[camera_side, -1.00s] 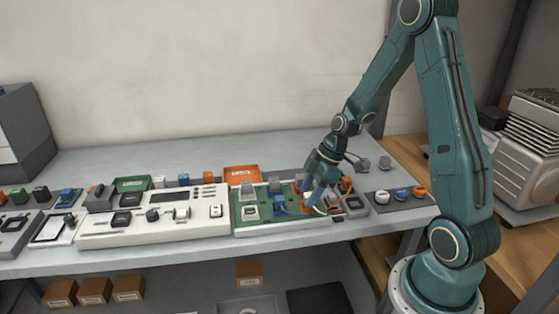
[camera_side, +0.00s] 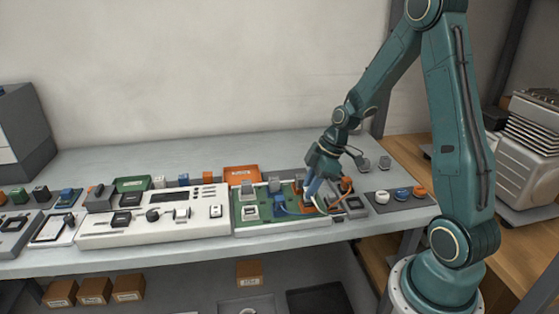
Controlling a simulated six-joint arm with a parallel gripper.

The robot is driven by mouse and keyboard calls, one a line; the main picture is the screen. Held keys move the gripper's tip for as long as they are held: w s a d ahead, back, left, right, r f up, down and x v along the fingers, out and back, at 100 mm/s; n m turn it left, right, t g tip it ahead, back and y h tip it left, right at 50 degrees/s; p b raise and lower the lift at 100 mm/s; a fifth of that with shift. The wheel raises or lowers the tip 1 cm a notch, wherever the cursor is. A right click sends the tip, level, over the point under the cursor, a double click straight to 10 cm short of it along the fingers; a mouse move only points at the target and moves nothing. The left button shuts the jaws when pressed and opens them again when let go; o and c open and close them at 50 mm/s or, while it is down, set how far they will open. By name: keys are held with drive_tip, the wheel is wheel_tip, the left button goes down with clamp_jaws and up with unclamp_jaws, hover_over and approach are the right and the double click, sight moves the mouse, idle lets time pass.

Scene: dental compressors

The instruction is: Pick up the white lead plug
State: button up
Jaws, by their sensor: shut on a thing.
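The green board (camera_side: 262,222) in its pale tray lies on the bench at the middle right. My gripper (camera_side: 314,202) points down over the right end of this board. Its blue fingers are shut on the white lead plug, which is mostly hidden between and behind them. A pale curved lead (camera_side: 336,202) shows just right of the fingertips. At this size I cannot tell whether the plug touches the board or is clear of it.
A blue plug (camera_side: 279,201) with a blue lead sits on the board, left of my fingers. A grey square socket (camera_side: 353,203) lies to the right, near a dark strip with white, blue and orange knobs (camera_side: 401,193). A white console (camera_side: 150,216) stands left.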

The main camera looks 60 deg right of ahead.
wheel_tip(320, 180, up, 18)
idle(0.5)
drive_tip(key=shift+a, duration=0.1)
idle(0.5)
